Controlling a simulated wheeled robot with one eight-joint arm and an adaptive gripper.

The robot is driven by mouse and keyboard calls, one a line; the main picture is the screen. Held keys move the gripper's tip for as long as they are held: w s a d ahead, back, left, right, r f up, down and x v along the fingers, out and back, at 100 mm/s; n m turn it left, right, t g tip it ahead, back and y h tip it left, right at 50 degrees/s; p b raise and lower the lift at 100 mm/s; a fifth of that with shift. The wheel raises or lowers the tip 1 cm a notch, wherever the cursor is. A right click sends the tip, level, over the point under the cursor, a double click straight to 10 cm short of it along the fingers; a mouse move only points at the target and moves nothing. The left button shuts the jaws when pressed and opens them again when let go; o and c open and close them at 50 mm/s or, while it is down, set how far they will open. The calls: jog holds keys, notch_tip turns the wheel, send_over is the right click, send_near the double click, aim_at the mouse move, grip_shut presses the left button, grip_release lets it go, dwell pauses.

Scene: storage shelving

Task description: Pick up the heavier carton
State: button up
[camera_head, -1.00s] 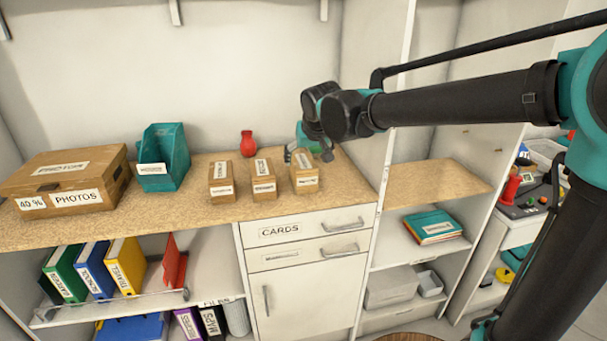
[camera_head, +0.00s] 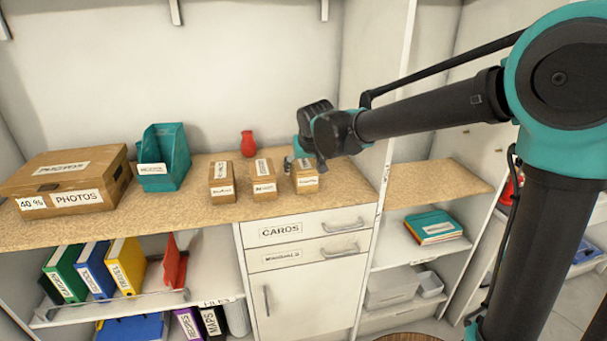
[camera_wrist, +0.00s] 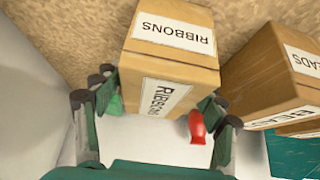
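Three small brown cartons stand in a row on the counter: a left carton (camera_head: 221,183), a middle carton (camera_head: 263,183) and a right carton (camera_head: 306,184). In the wrist view, the carton labelled RIBBONS (camera_wrist: 172,62) lies between the fingers of my gripper (camera_wrist: 160,92). The carton labelled BEADS (camera_wrist: 270,80) is beside it on the right. In the head view, my gripper (camera_head: 303,160) is at the back and top of the right carton. Its fingers are apart, one along each side of the RIBBONS carton; I cannot tell if they touch it. Which carton is heavier does not show.
A teal file holder (camera_head: 165,165) and a large PHOTOS box (camera_head: 66,178) stand left. A shelf wall rises to the right. Bare counter (camera_head: 345,184) lies right of the cartons.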

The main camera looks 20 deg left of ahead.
jog(key=c, duration=1.4)
jog(key=shift+r, duration=0.15)
jog(key=shift+c, duration=0.2)
